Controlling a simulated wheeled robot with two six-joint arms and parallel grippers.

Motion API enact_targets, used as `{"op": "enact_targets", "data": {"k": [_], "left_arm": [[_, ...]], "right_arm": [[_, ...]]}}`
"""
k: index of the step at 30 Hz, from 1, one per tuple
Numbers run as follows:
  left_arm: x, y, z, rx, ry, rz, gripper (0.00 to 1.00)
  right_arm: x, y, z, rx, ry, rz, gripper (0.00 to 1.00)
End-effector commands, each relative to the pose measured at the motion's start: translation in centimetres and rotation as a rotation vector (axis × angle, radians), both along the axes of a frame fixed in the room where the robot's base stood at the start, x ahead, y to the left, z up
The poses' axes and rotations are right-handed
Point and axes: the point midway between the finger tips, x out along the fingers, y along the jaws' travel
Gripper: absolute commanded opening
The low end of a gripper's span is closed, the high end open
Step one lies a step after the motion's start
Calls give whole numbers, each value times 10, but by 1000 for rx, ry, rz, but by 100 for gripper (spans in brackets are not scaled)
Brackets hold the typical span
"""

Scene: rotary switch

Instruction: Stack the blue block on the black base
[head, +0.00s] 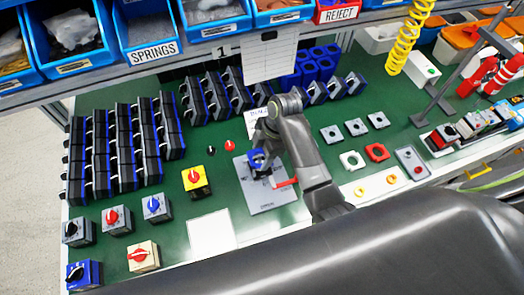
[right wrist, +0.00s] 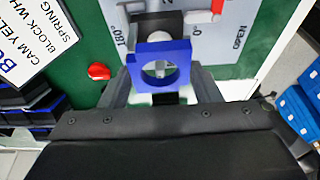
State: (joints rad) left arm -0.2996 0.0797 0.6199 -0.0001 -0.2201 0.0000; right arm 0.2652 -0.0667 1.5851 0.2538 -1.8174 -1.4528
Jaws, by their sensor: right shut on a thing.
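The blue block (right wrist: 160,47), a square frame with a round hole, is between the fingers of my right gripper (right wrist: 164,82) in the right wrist view. The gripper is shut on it. The black base (right wrist: 142,24) shows just beyond the block, on the grey fixture plate (right wrist: 207,52), and the block hides part of it. Whether block and base touch, I cannot tell. In the head view the blue block (head: 256,157) is at the tip of my right gripper (head: 262,152), over the grey plate (head: 270,201); the base is mostly hidden there. My left gripper is not in view.
Rows of black and blue blocks (head: 110,150) stand at the left and back. Several finished switches (head: 195,181) stand front left. A label card (right wrist: 35,40) and a red knob (right wrist: 98,71) lie near the plate. Loose grey, white and red rings (head: 377,152) lie right.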

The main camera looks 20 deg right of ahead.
Motion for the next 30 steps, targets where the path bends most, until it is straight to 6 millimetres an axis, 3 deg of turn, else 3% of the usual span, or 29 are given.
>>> {"op": "enact_targets", "data": {"k": [6, 7, 12, 23, 30], "left_arm": [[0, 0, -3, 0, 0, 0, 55], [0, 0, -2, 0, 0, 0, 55], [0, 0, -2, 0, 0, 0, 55], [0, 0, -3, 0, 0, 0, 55], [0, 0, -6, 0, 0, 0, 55]], "right_arm": [[0, 0, -7, 0, 1, 0, 32], [0, 0, -6, 0, 0, 0, 61], [0, 0, -6, 0, 0, 0, 83], [1, -2, -1, 0, -2, -1, 83], [3, -15, 39, -2, -8, 0, 83]]}}
